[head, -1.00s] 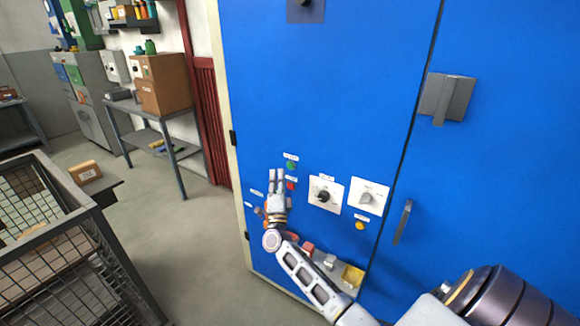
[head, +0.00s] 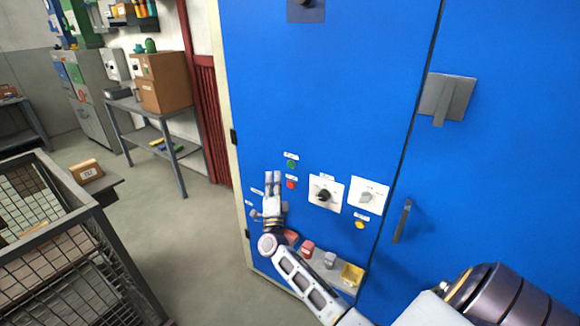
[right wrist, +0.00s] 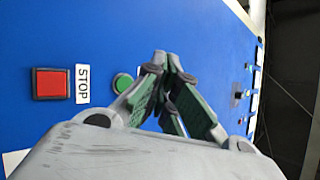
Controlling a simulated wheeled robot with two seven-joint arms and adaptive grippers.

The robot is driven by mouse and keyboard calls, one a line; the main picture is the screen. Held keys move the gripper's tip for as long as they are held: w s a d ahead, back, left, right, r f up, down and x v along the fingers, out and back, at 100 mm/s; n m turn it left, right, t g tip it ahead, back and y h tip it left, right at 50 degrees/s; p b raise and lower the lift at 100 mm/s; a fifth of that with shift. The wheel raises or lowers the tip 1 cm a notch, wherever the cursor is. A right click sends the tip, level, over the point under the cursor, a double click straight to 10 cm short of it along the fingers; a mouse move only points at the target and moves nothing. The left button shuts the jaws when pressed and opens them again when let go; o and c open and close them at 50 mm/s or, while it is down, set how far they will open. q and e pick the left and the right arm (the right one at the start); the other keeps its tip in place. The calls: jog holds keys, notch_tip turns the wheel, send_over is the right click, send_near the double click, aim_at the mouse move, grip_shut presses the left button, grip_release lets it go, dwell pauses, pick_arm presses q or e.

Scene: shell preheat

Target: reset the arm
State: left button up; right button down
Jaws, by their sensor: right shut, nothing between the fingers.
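My right gripper (head: 272,180) is in front of the blue cabinet (head: 320,90), just left of the red button (head: 291,184) in the head view. Its fingers are shut with nothing between them. In the right wrist view its fingertips (right wrist: 172,60) meet in front of the blue panel. The red button (right wrist: 52,83) with a STOP label (right wrist: 83,84) is at the left there, and a green button (right wrist: 123,83) is partly behind a finger. In the head view the green button (head: 291,164) sits above the red one. My left gripper is not in view.
Two knobs on white plates (head: 326,193) (head: 368,196), a yellow button (head: 360,225) and a door handle (head: 402,221) are on the cabinet. A wire cage (head: 75,245) stands at left, with open floor between.

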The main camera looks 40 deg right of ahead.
jog(key=w+a+f+n+g+y, duration=0.1)
jog(key=w+a+f+n+y, duration=0.25)
jog(key=f+n+y, duration=0.4)
jog(key=w+a+f+n+y, duration=0.2)
jog(key=a+f+n+y, duration=0.3)
jog(key=f+n, duration=0.5)
jog(key=s+f+n+g+y, duration=0.15)
jog(key=s+f+g, duration=0.25)
jog(key=f, duration=0.9)
jog(key=s+f+n+g, duration=0.3)
jog(key=s+f, duration=0.2)
jog(key=f, duration=0.8)
jog(key=s+d+f+n+g+h, duration=0.2)
jog(key=s+f+g, duration=0.5)
jog(key=s+f, duration=1.4)
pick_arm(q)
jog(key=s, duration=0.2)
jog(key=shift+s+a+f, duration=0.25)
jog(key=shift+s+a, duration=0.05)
pick_arm(e)
jog(key=s+f+n+g, duration=0.1)
jog(key=s+f, duration=0.3)
jog(key=s, duration=1.1)
jog(key=s+d+f+g, duration=0.1)
jog(key=s+f+g, duration=0.2)
jog(key=s, duration=1.2)
jog(key=shift+s+f+n, duration=0.4)
